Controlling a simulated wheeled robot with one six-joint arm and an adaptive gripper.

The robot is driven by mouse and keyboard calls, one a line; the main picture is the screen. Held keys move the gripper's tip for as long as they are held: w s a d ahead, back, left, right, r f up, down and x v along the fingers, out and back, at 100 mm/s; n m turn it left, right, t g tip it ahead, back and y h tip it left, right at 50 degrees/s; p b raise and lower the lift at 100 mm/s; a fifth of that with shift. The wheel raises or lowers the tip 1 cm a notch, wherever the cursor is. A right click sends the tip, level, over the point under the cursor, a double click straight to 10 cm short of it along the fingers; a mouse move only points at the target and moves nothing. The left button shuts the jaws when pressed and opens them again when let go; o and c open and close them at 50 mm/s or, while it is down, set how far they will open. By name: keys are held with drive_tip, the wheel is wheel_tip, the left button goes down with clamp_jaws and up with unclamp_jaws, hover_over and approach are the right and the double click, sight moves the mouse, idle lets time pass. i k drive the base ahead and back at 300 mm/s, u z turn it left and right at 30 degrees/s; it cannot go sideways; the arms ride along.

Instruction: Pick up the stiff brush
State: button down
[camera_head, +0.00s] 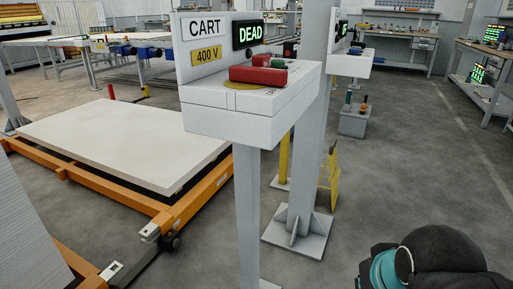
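I cannot make out a stiff brush for certain. A grey caddy (353,124) stands on the floor behind the post, right of centre. It holds a few upright tools, one with a teal part (348,98) and one with an orange-red top (364,100). They are too small to tell whether one is a brush. A dark rounded part with a teal band at the bottom right is part of my arm. My gripper is not in view.
A control pedestal (228,120) marked CART, 400 V and DEAD stands close in front. Behind it are a grey column and a yellow sign (328,180). An orange cart (190,205) carrying a pale board (120,145) fills the left. The floor to the right is clear.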

sight(363, 108)
drive_tip(key=z, duration=0.15)
drive_tip(key=i, duration=0.3)
drive_tip(key=z, duration=1)
drive_tip(key=i, duration=1.85)
drive_tip(key=z, duration=0.45)
drive_tip(key=i, duration=1.9)
drive_tip(key=u, duration=1.2)
drive_tip(key=i, duration=0.95)
drive_tip(key=u, duration=1.4)
drive_tip(key=i, duration=0.45)
drive_tip(key=z, duration=0.9)
